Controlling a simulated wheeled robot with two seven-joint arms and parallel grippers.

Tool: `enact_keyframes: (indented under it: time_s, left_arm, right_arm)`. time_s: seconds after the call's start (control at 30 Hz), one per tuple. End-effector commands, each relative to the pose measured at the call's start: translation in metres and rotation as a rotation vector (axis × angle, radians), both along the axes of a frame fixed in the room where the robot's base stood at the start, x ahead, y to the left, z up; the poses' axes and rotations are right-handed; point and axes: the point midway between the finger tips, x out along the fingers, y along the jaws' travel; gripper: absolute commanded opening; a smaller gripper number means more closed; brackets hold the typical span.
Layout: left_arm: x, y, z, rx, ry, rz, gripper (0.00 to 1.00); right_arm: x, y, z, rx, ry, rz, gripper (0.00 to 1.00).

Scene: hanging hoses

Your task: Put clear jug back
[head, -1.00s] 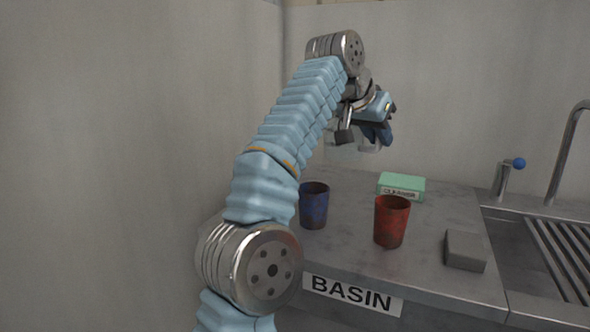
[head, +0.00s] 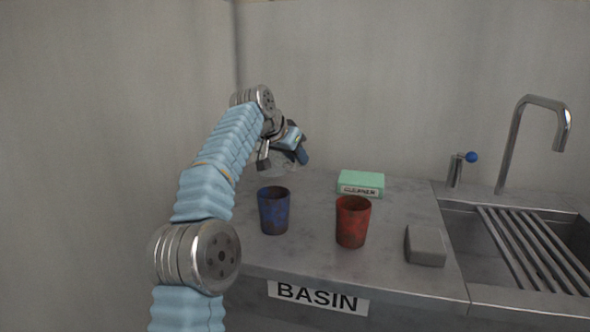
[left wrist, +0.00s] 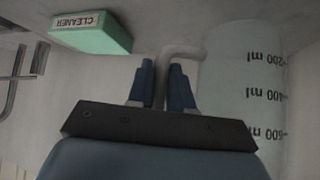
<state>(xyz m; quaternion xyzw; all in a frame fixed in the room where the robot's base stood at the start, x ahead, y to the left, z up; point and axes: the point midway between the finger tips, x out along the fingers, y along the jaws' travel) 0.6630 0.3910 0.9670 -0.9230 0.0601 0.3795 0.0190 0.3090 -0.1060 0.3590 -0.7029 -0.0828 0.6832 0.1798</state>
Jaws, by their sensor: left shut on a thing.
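The clear jug (left wrist: 243,90), with dark ml marks on its side, fills the right of the left wrist view. In the head view the jug (head: 280,166) is a faint shape, mostly hidden by my gripper, over the back left of the counter. My left gripper (head: 291,150) is shut on the jug's handle (left wrist: 182,50). In the left wrist view its blue fingers (left wrist: 164,82) are on either side of the handle. I cannot tell whether the jug's base touches the counter. My right gripper is not in view.
A blue cup (head: 273,211) and a red cup (head: 352,222) stand on the counter (head: 310,255), in front of a green CLEANER box (head: 361,183). A grey block (head: 425,246) lies by the sink (head: 470,245). A tap (head: 515,135) rises behind the sink. Walls close the left and back.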

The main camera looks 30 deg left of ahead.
Motion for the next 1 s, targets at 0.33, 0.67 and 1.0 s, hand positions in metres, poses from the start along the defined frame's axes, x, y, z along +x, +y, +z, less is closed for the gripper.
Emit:
enact_keyframes:
  time_s: [0.33, 0.67, 1.0]
  left_arm:
    - [0.004, 0.007, -0.036, 0.0, 0.001, 0.0, 0.0]
    - [0.004, 0.007, -0.04, 0.0, 0.001, 0.0, 0.31]
    - [0.004, 0.006, -0.039, 0.0, 0.001, 0.0, 0.46]
  right_arm:
    - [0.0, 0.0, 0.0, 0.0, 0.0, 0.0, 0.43]
    - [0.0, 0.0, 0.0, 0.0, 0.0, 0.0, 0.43]
    - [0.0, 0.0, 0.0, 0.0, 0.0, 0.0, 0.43]
